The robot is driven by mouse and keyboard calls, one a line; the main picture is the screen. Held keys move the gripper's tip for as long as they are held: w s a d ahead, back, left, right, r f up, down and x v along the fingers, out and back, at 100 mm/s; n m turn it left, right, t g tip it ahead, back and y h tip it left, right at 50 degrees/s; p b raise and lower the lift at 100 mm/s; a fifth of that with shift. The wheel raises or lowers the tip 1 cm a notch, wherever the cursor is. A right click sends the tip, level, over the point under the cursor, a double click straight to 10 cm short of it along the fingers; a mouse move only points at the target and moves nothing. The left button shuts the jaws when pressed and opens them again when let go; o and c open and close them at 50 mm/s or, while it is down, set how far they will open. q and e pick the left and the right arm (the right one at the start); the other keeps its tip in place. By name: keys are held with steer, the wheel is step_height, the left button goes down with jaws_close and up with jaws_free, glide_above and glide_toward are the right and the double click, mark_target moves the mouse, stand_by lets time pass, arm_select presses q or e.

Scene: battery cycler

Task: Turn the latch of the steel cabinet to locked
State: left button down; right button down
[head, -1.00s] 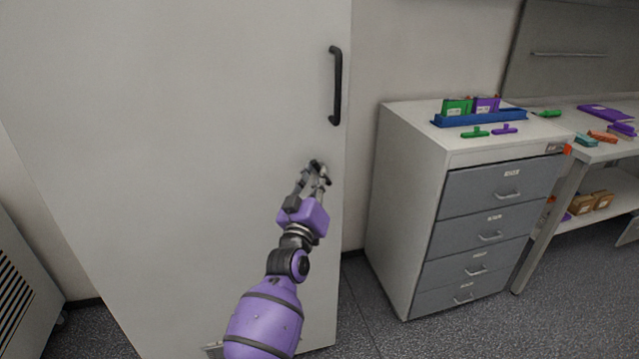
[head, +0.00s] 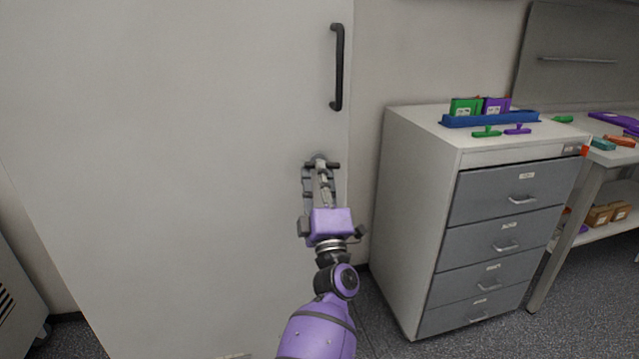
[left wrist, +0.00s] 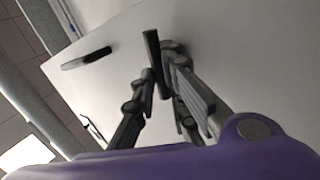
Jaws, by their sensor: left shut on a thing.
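The steel cabinet (head: 180,150) fills the left half of the head view, with its door closed. Its latch (head: 333,165) is a small dark bar on a round grey base, below the long black door handle (head: 338,68). The bar lies about level in the head view. My left gripper (head: 321,174) is shut on the latch, reaching up from below. In the left wrist view the latch (left wrist: 152,48) sticks up between the fingers (left wrist: 158,82), and the handle (left wrist: 86,58) is to its left. The fingers partly hide the latch. My right gripper is not in view.
A drawer unit (head: 420,190) stands right of the cabinet, with a blue rack (head: 490,119) and green and purple items on top. A workbench (head: 610,155) is farther right. Floor shows between cabinet and drawer unit.

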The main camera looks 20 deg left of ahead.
arm_select(q)
steer(key=n+y, duration=0.1)
steer(key=n+g+y+b, duration=0.1)
steer(key=n, duration=0.1)
steer(key=shift+w+d+f, duration=0.1)
steer(key=shift+d+f, duration=0.05)
steer(key=shift+n+y, duration=0.3)
steer(key=c, duration=1.8)
jaws_free()
steer(key=shift+o, duration=0.2)
steer(key=v, duration=1.2)
steer(key=shift+r, duration=0.25)
steer(key=shift+d, duration=0.1)
